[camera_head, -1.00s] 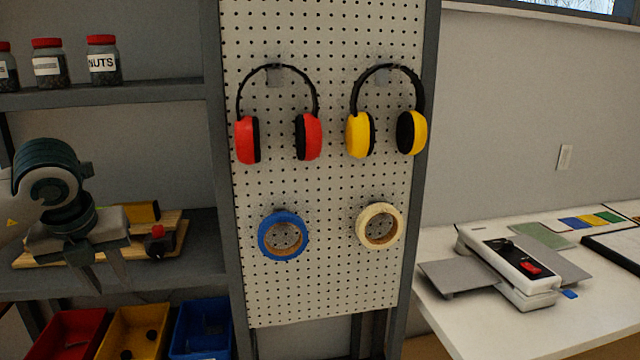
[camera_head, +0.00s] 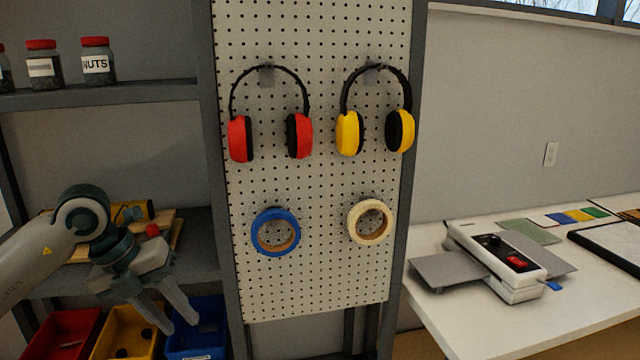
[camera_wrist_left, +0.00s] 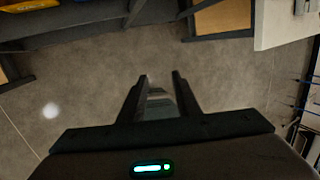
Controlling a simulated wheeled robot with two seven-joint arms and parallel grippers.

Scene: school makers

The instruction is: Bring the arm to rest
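My left arm comes in from the left in the head view. Its gripper (camera_head: 174,318) hangs in front of the shelf unit, over the coloured bins, with its fingers pointing down and to the right. The two fingers are apart with nothing between them. In the left wrist view the gripper (camera_wrist_left: 159,80) is open and empty above the grey floor (camera_wrist_left: 90,95). My right gripper is in neither view.
Red (camera_head: 65,340), yellow (camera_head: 108,340) and blue (camera_head: 212,330) bins stand low on the left. A pegboard (camera_head: 330,190) holds red (camera_head: 240,138) and yellow (camera_head: 350,133) earmuffs and two tape rolls. A white table (camera_head: 450,325) with a laminator-like device (camera_head: 495,255) stands on the right.

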